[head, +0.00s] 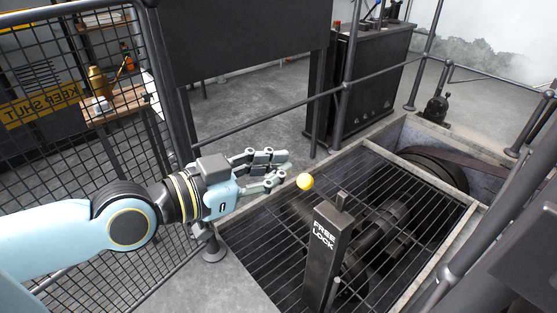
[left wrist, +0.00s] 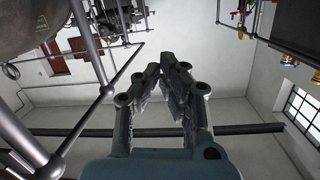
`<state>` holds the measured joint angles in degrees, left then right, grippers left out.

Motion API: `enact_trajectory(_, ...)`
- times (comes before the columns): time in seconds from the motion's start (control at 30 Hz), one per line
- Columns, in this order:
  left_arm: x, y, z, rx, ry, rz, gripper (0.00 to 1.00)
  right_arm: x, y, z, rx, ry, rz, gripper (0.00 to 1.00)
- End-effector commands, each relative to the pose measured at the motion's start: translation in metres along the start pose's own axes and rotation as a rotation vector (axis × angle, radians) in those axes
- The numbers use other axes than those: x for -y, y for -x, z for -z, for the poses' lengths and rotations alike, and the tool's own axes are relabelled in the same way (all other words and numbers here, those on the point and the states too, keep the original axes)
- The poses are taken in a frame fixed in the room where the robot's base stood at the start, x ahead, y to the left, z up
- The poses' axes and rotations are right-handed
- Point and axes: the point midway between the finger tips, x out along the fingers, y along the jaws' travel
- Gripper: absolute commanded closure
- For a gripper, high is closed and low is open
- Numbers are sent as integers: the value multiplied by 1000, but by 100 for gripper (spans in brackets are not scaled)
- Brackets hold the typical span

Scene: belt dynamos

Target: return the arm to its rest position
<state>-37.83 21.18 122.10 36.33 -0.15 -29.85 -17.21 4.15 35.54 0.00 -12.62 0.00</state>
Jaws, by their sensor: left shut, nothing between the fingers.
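My left arm (head: 60,235) reaches in from the left in the head view, stretched out over the edge of a floor pit. My left gripper (head: 282,168) is shut and empty, its fingers pointing right. In the left wrist view, its fingertips (left wrist: 165,62) come together with nothing between them. My right gripper is not in view.
A wire mesh fence (head: 80,120) stands beside the arm at the left. Bars (head: 270,235) cover the pit. Metal rails (head: 270,118) run behind the gripper, and a black cabinet (head: 370,80) stands beyond. Bare floor (head: 240,95) lies behind the rail.

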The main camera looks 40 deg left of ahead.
Motion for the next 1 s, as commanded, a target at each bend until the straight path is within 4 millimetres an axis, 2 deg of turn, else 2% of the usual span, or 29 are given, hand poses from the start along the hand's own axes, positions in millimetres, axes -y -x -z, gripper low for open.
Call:
enact_trajectory(0.33,0,-1,1,-3,0,1,100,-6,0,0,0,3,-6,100)
enact_trajectory(0.43,5,-14,11,-33,10,20,100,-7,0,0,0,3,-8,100)
enact_trajectory(0.47,8,-19,-1,-16,15,34,100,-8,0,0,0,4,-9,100)
enact_trajectory(0.57,15,-30,-59,83,9,70,100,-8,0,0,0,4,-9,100)
enact_trajectory(0.67,16,-32,-140,236,18,94,100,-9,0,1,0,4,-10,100)
enact_trajectory(0.7,13,-29,-174,304,25,100,100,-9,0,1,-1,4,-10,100)
enact_trajectory(0.73,10,-26,-198,354,32,103,100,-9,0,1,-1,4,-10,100)
enact_trajectory(0.8,0,-12,-256,478,51,104,100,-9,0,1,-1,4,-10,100)
enact_trajectory(0.87,-12,6,-302,585,70,101,100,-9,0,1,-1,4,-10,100)
enact_trajectory(0.9,-22,20,-331,658,84,96,100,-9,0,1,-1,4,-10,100)
enact_trajectory(0.97,-38,46,-372,768,104,88,100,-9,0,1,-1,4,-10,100)
enact_trajectory(1.0,-50,65,-397,842,118,80,100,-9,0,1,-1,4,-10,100)
